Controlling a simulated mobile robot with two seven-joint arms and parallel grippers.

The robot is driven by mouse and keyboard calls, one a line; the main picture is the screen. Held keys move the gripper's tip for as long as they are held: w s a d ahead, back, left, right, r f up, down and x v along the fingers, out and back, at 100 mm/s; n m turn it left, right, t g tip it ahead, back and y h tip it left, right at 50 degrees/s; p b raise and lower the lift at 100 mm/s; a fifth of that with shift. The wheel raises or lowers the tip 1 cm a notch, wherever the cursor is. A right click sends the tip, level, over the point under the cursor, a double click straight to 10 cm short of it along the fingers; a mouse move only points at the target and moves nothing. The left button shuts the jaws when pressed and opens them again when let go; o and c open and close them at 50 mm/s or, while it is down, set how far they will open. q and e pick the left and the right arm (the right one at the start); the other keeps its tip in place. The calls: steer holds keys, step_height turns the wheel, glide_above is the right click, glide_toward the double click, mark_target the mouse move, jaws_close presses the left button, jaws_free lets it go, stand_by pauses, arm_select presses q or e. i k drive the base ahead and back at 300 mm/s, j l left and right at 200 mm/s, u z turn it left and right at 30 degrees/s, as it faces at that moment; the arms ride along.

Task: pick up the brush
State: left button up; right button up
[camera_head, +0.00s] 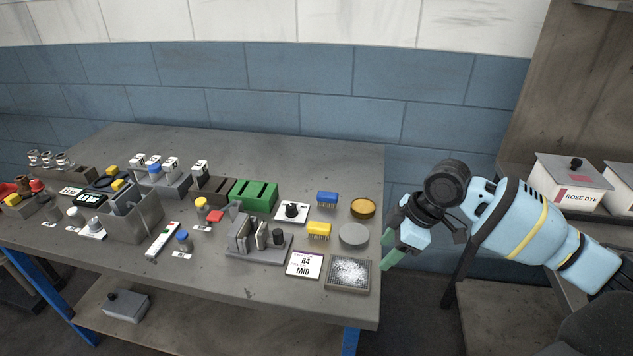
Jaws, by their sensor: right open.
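Two small block-shaped brushes with bristles below lie on the right part of the grey table. The blue brush (327,197) is toward the back, and the yellow brush (319,229) is in front of it. My right gripper (394,248) is open, just off the table's right edge, with its green-tipped fingers pointing down and left. It is to the right of both brushes and apart from them. My left gripper is not in view.
Close to the right gripper are an amber dish (362,208), a grey disc (354,234) and a speckled tray (348,274). A card marked R4 MID (304,265) and a grey slotted holder (262,250) lie left of these. A green rack (254,195) stands behind.

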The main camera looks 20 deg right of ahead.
mark_target(322, 196)
steer(key=i, duration=0.9)
